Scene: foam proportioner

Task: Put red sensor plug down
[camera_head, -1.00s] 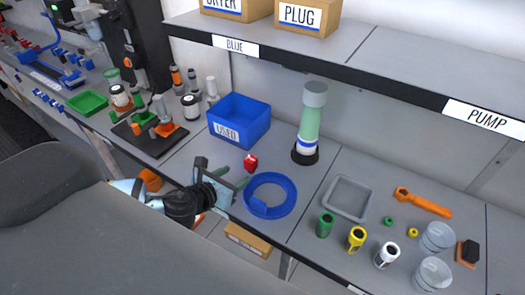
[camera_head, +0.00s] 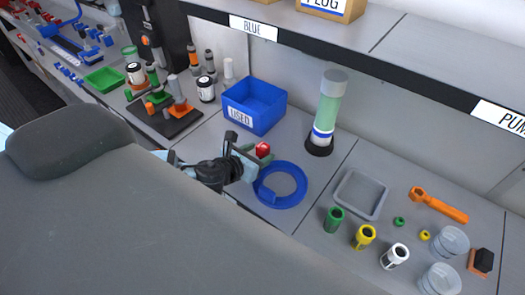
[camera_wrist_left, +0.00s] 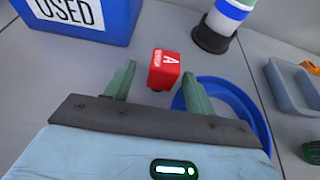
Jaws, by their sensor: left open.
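The red sensor plug (camera_head: 262,149) stands on the grey bench between the blue "USED" bin and the blue ring. In the left wrist view the red plug (camera_wrist_left: 164,69), with a white letter "A" on its side, sits just beyond and between the two green fingertips. My left gripper (camera_head: 254,155) is open, with its fingers spread to either side of the plug; in the left wrist view the gripper (camera_wrist_left: 158,82) shows a gap on both sides of it. My right gripper is not in view.
The blue bin (camera_head: 254,107) stands behind the plug. The blue ring (camera_head: 281,185) lies close on the right. A green cylinder on a black base (camera_head: 327,112) stands behind right. A grey tray (camera_head: 360,194) and several small bottles lie farther right.

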